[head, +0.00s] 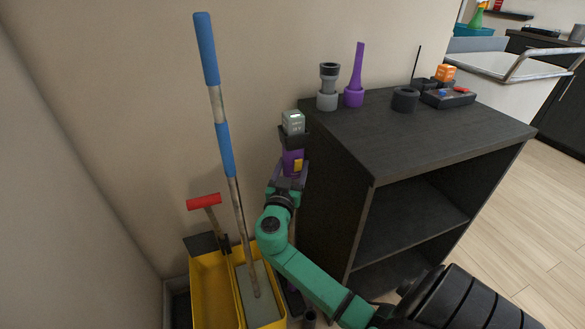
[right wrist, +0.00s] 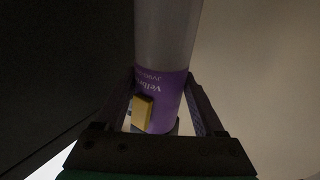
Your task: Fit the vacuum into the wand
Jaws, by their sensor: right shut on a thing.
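The vacuum (head: 292,161) is a purple and grey upright body with a yellow button and a dark upper part topped by a pale green-grey block. It stands roughly upright between the wall and the dark cabinet. My right gripper (head: 289,177) is shut on it from below in the head view. In the right wrist view the vacuum's grey tube and purple labelled band (right wrist: 165,90) sit between the fingers (right wrist: 162,103). A slim shaft (head: 293,230), perhaps the wand, shows partly below, behind my green arm. Whether the two touch is hidden. My left gripper is out of view.
The dark cabinet (head: 420,125) carries a grey-black nozzle (head: 328,88), a purple crevice tool (head: 355,85), a dark ring (head: 405,99) and a small tray (head: 447,99). A yellow bucket (head: 213,290) with a blue-handled mop (head: 226,150) and red-handled tool stands left.

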